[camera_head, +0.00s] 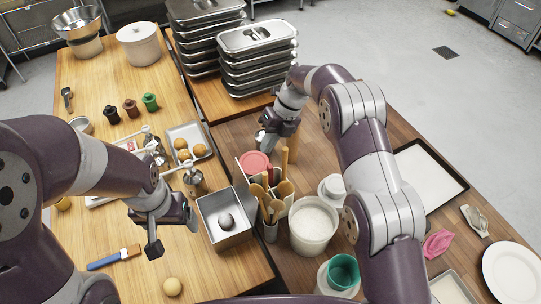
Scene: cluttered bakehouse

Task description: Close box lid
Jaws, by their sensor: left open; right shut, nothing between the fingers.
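An open metal box (210,228) stands on the wooden table near the middle. A small rounded dark object (226,221) lies inside it. A thin grey panel (242,186), which looks like its lid, stands raised at the box's right side. My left gripper (172,234) is open and empty, to the left of the box and apart from it. My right gripper (265,143) is shut and empty, beyond the box and to its right, above the pink-red round item (255,163).
Wooden utensils (270,200) in holders crowd the box's right side, beside a white tub (313,226). A tray of brown balls (202,151) and a metal canister (194,181) stand behind the box. A blue-handled brush (113,257) and a pale ball (172,287) lie in front.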

